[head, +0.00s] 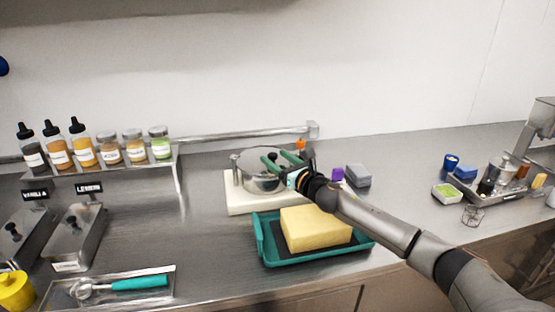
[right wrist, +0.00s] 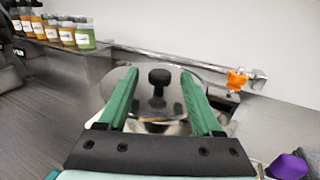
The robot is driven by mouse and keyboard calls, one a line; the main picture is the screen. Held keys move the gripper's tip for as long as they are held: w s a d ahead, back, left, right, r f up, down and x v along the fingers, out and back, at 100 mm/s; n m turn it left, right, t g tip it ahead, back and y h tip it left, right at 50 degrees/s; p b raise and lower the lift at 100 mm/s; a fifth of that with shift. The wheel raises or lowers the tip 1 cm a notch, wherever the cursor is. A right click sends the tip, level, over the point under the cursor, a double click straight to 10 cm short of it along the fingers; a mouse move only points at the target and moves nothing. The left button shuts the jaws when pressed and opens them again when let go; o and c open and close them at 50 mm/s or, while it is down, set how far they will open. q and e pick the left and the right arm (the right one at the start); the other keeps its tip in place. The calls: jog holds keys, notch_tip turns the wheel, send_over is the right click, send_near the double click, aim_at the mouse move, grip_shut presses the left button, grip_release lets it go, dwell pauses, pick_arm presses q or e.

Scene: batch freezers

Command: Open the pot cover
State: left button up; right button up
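The pot (head: 262,181) is silver and stands on a white board (head: 243,204) near the back of the counter. Its cover (right wrist: 184,81) looks like clear glass with a black knob (right wrist: 159,78) in the middle. My right gripper (head: 277,160) is at the pot, its green fingers reaching over the cover. In the right wrist view the fingers (right wrist: 159,83) are spread apart, with the knob showing between and beyond them. No contact with the knob shows. My left gripper is not seen in either view.
A teal tray (head: 262,243) with a yellow block (head: 316,229) lies in front of the board. A grey block (head: 358,175) and a purple item (head: 337,174) stand right of the pot. A wall rail (head: 240,134) runs behind. Bottles and jars (head: 83,146) line the left.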

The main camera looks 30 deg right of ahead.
grip_shut()
dwell(0.3)
dwell(1.0)
